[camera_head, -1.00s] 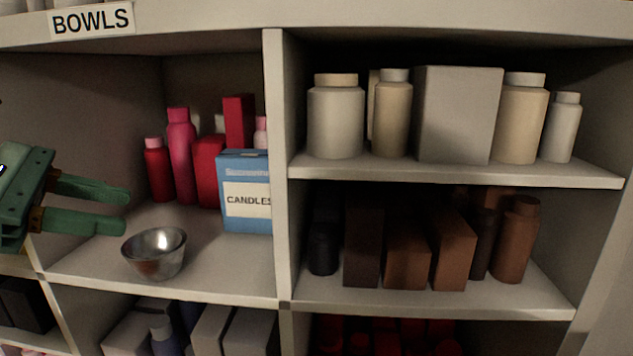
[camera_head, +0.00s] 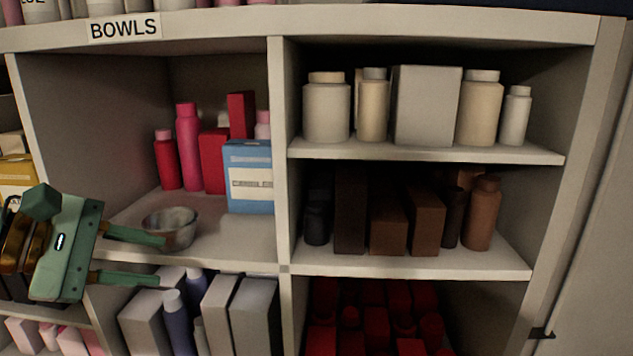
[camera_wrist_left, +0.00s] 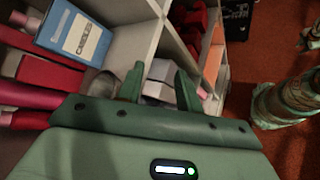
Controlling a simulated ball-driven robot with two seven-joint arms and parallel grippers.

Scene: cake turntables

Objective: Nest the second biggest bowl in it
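One shiny metal bowl (camera_head: 182,236) stands upright on the white shelf under the BOWLS label (camera_head: 124,28), near its front edge. It is the only bowl I can make out, and I cannot tell whether anything lies in it. My left gripper (camera_head: 160,261) is at the left front of this shelf, its fingers spread and nothing between them. In the left wrist view the bowl (camera_wrist_left: 103,84) shows beside the left finger, partly hidden by my gripper (camera_wrist_left: 160,70). My right gripper is not in view.
A blue candles box (camera_head: 248,170) and several red and pink bottles and boxes (camera_head: 188,145) stand behind the bowl. A white divider (camera_head: 279,150) closes the compartment on the right. Grey boxes (camera_head: 250,310) stand in the compartment below.

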